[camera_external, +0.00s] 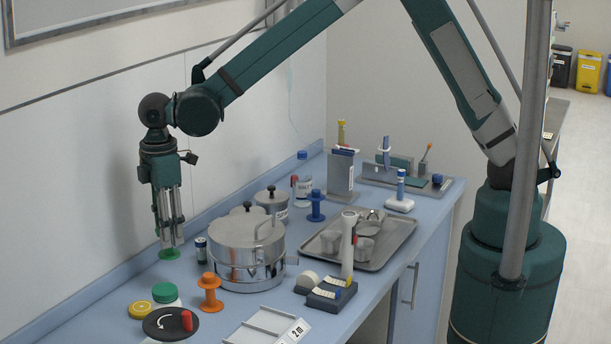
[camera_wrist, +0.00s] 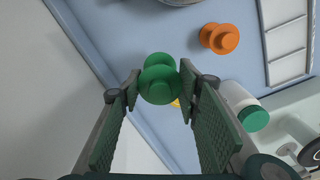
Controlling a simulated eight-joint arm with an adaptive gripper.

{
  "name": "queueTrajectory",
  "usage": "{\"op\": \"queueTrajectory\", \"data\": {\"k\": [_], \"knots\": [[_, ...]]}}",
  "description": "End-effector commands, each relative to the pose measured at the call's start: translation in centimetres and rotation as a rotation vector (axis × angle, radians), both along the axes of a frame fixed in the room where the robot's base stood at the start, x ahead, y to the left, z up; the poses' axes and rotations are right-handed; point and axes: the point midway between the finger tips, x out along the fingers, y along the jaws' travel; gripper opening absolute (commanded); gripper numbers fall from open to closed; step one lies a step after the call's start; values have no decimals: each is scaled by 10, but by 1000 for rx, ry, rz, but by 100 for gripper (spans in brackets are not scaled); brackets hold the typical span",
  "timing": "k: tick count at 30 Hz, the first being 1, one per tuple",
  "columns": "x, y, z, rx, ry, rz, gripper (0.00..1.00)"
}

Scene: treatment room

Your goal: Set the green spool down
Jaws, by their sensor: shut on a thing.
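The green spool (camera_external: 169,254) is at the lower end of my gripper (camera_external: 171,243) in the external view, mostly hidden by the fingers. In the wrist view the green spool (camera_wrist: 158,84) sits between the two fingertips of my gripper (camera_wrist: 158,88), which is shut on it. Its round green ends show, one partly behind the other. It is over the back left part of the blue counter (camera_external: 120,292), near the wall. I cannot tell whether it touches the counter.
An orange spool (camera_external: 209,294) and a green-lidded jar (camera_external: 166,294) stand in front of the gripper. A steel pot (camera_external: 232,260) and a small dark cylinder (camera_external: 201,249) are to its right. A yellow disc (camera_external: 140,310) and a black dish (camera_external: 160,325) lie toward the front. Bare counter lies to the left.

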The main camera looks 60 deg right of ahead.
Motion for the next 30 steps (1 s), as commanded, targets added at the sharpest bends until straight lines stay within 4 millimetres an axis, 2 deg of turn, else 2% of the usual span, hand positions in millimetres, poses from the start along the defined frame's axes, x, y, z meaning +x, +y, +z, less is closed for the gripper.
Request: {"op": "queueTrajectory", "data": {"k": [5,15,18,30], "knots": [[0,0,-9,0,0,0,22],[0,0,-52,0,0,0,22],[0,0,-60,0,0,0,22],[0,0,-63,0,0,0,22]]}}
